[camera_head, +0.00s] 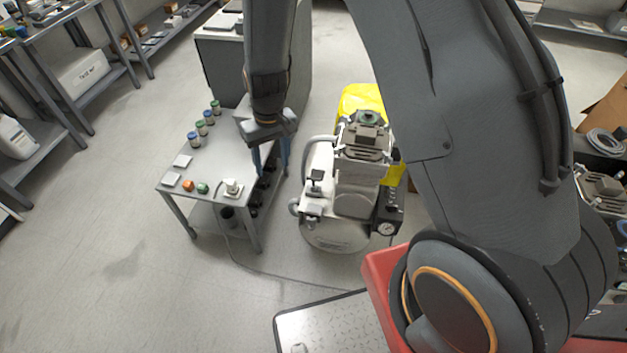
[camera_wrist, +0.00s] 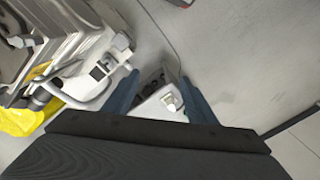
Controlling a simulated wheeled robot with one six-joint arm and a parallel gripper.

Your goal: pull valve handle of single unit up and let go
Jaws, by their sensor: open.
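The single compressor unit (camera_head: 335,235) stands on the floor right of the small grey table, with a white tank and a grey motor head on top. A small black part (camera_head: 317,176) sits on its left side; I cannot tell for sure whether this is the valve handle. It seems to show in the wrist view as a dark part (camera_wrist: 99,72) just left of the left finger. My gripper (camera_head: 270,165) is over the table's right edge, left of the unit, pointing down. Its blue fingers (camera_wrist: 159,78) are apart with nothing held between them.
The grey table (camera_head: 205,163) carries several jars, an orange and a green piece, and a small white fitting (camera_head: 231,187), also in the wrist view (camera_wrist: 170,101). A yellow object (camera_head: 362,98) is behind the unit. A cable crosses the floor; floor at left is clear.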

